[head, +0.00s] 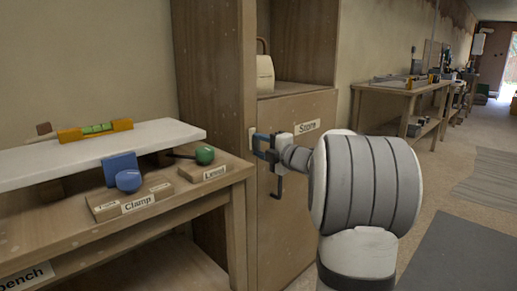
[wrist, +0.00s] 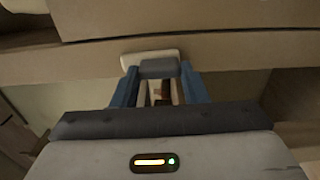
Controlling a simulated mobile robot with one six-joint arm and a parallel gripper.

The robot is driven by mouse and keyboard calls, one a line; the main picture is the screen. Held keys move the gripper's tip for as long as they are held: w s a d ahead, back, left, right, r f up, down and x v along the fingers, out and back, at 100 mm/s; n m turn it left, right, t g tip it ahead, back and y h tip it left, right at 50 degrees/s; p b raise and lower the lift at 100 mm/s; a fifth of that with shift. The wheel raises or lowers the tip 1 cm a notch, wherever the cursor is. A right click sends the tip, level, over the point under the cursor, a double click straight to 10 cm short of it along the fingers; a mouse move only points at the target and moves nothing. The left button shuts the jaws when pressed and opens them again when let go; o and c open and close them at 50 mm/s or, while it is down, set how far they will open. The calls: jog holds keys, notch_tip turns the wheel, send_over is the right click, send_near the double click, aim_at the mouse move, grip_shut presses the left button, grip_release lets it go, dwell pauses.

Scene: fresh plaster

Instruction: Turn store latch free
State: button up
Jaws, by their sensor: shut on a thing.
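The store cupboard door (head: 300,112) carries a "Store" label (head: 307,127) and appears closed. My gripper (head: 263,143) is at the door's left edge, beside a pale plate on the cupboard frame. In the wrist view my gripper (wrist: 158,76) has its blue fingers on either side of the grey latch (wrist: 158,68), shut on it. The pale latch plate (wrist: 138,57) shows just behind. In the head view my fingers and wrist hide most of the latch, so its angle is hard to tell. A dark hooked handle (head: 278,190) hangs below my gripper.
At left a workbench (head: 215,190) holds a white board (head: 60,155), a spirit level (head: 95,130), a blue-knobbed clamp (head: 128,181) and a green-knobbed lever (head: 204,155). A pale bag (head: 265,73) stands on the shelf above the door. Open floor lies at right.

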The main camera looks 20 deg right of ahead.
jog(key=shift+f, duration=0.3)
jog(key=o, duration=0.9)
jog(key=shift+r, duration=0.15)
jog(key=shift+o, duration=0.4)
jog(key=shift+r, duration=0.1)
jog(key=p+v, duration=0.2)
jog(key=v, duration=0.5)
jog(key=shift+s, duration=0.4)
jog(key=shift+d, duration=0.1)
